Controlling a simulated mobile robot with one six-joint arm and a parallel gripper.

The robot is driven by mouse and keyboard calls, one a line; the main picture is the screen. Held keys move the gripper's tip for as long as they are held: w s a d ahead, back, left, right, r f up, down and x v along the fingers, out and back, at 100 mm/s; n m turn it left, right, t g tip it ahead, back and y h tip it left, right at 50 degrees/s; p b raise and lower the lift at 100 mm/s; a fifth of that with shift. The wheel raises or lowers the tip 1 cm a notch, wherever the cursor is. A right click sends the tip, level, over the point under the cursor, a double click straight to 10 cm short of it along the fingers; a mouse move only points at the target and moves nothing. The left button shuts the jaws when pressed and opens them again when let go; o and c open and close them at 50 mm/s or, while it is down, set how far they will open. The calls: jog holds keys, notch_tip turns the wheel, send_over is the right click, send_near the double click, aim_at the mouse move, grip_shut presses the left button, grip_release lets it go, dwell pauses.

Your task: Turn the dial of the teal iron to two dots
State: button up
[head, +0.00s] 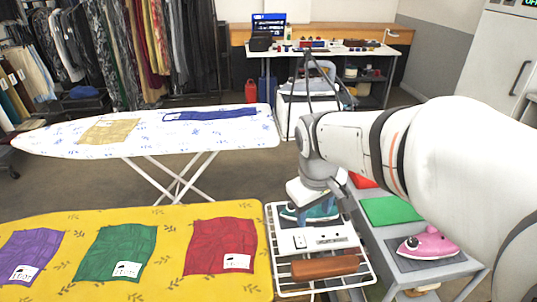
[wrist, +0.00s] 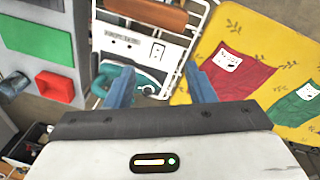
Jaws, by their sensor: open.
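The teal iron (head: 322,212) sits on the white wire rack (head: 367,262) beside the yellow ironing board, partly hidden by my arm's end in the head view. In the wrist view the teal iron (wrist: 150,78) shows between and beyond my fingers, partly covered by the left one. Its dial and dots cannot be made out. My gripper (wrist: 160,90) is open and empty, with its two blue fingers on either side of the iron's visible part. I cannot tell whether a finger touches it. In the head view the fingertips are hidden.
A white panel (head: 320,238) with sockets and a brown bar (head: 325,266) lie in front of the iron. The yellow board (head: 170,278) is left. A grey cart with a pink iron (head: 428,245) and green cloth (head: 390,210) is right. A white board (head: 60,135) stands behind.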

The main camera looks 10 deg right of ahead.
jog(key=w+a+f+n+g+h, duration=0.1)
jog(key=w+f+n, duration=0.25)
jog(key=w, duration=0.35)
jog(key=w+a+f+n+g+h+b, duration=0.1)
jog(key=w+f+n, duration=0.25)
jog(key=w, duration=0.35)
jog(key=w+a+f+n+h, duration=0.1)
jog(key=w+f+n, duration=0.25)
jog(key=w, duration=0.35)
jog(key=shift+n+h, duration=0.3)
jog(key=shift+n, duration=0.05)
jog(key=x, duration=0.6)
jog(key=shift+d+f, duration=0.1)
jog(key=shift+f, duration=0.25)
jog(key=c, duration=1)
